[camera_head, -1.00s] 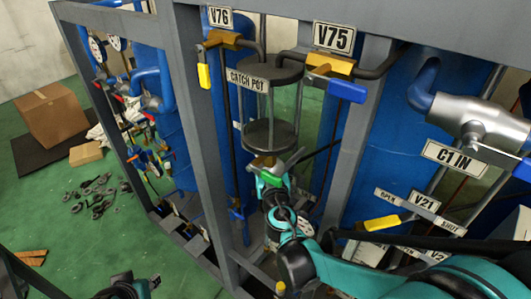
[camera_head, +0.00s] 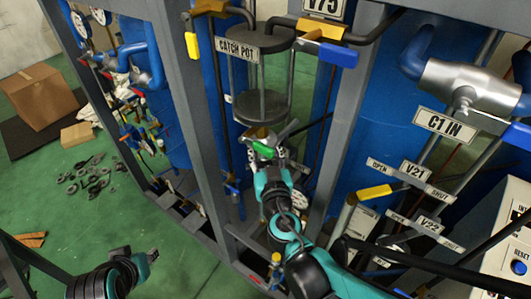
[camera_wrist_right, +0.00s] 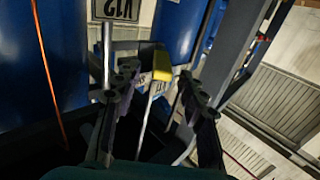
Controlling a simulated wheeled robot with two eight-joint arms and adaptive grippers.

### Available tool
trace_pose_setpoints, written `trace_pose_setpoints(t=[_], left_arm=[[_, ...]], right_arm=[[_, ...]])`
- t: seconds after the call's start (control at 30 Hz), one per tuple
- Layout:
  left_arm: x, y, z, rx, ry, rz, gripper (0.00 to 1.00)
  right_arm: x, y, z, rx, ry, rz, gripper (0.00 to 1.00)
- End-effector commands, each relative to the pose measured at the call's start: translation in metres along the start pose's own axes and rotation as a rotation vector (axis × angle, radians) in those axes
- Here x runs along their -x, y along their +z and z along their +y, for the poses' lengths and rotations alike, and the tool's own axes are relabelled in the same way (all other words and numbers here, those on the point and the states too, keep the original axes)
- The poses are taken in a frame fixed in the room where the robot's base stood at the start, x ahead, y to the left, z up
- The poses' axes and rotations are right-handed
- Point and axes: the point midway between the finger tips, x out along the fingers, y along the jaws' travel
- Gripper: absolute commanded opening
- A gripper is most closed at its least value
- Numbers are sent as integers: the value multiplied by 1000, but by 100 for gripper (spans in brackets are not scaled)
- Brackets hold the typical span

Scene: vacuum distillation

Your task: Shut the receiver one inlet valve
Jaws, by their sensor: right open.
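No label in view names receiver one, so I cannot tell its inlet valve for sure. In the right wrist view, a yellow valve handle (camera_wrist_right: 162,65) shows ahead between the fingers of my right gripper (camera_wrist_right: 155,92), which is open and empty. A plate reading V12 (camera_wrist_right: 118,9) is above it, upside down. In the head view, my right gripper (camera_head: 267,146) is below the catch pot (camera_head: 262,108), overlapping a green handle (camera_head: 263,147); contact cannot be told. My left gripper (camera_head: 151,257) is low at the left, small, away from the valves; its opening is unclear.
Grey frame posts (camera_head: 185,100) stand close to the right arm. Above are a blue-handled valve (camera_head: 338,54) under the V75 plate (camera_head: 322,6) and a yellow-handled valve (camera_head: 191,45). V21 (camera_head: 414,170) is at the right.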

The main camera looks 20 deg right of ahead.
Motion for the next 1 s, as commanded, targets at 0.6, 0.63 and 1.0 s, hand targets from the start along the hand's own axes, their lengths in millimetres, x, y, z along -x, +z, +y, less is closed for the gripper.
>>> trace_pose_setpoints(t=[0.6, 0.63, 1.0], left_arm=[[0, 0, 0, 0, 0, 0, 32], [0, 0, 0, 0, 0, 0, 32], [0, 0, 0, 0, 0, 0, 32]], right_arm=[[30, 0, 0, 0, 0, 0, 41], [30, 0, 0, 0, 0, 0, 41], [30, 0, 0, 0, 0, 0, 41]])
